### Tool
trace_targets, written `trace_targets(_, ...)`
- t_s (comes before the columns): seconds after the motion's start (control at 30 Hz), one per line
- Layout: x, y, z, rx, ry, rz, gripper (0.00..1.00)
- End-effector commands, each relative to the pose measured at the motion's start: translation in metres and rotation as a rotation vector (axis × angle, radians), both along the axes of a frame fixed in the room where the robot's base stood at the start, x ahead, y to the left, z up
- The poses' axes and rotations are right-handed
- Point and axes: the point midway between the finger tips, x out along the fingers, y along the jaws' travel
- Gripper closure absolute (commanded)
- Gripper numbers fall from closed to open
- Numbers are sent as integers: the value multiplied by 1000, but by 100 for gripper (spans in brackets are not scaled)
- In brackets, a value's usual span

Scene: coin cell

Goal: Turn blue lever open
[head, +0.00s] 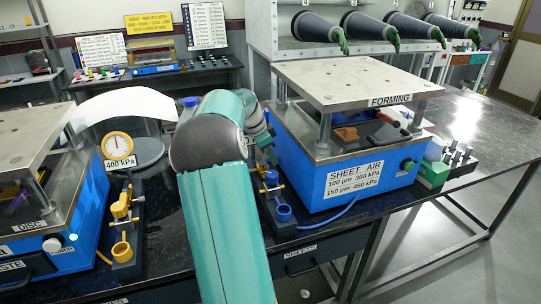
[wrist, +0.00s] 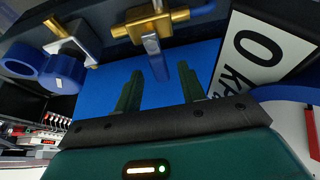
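The blue lever (wrist: 160,78) hangs from a brass valve (wrist: 150,22) in the wrist view, with a grey metal stem at its upper end. My gripper (wrist: 161,76) is open, with one dark green finger on each side of the lever and a visible gap to both. I cannot tell how deep the lever sits between the fingers. In the head view my gripper (head: 271,155) is partly hidden by my teal arm, above the blue-and-brass valve stand (head: 270,190). The lever itself is hard to make out there.
A blue forming press (head: 350,180) stands just right of my gripper. A gauge reading label 400 kPa (head: 120,162) and a yellow valve stand (head: 122,220) are at left. In the wrist view, a kPa label (wrist: 262,50) and a blue ring (wrist: 60,72) flank the valve.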

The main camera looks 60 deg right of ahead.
Motion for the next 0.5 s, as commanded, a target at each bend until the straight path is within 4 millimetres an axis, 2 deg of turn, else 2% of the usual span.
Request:
trace_targets(0.33, -1, -1, -6, 1, 0, 1, 60)
trace_targets(0.37, -1, -1, -6, 1, 0, 1, 64)
trace_targets(0.5, -1, -1, -6, 1, 0, 1, 91)
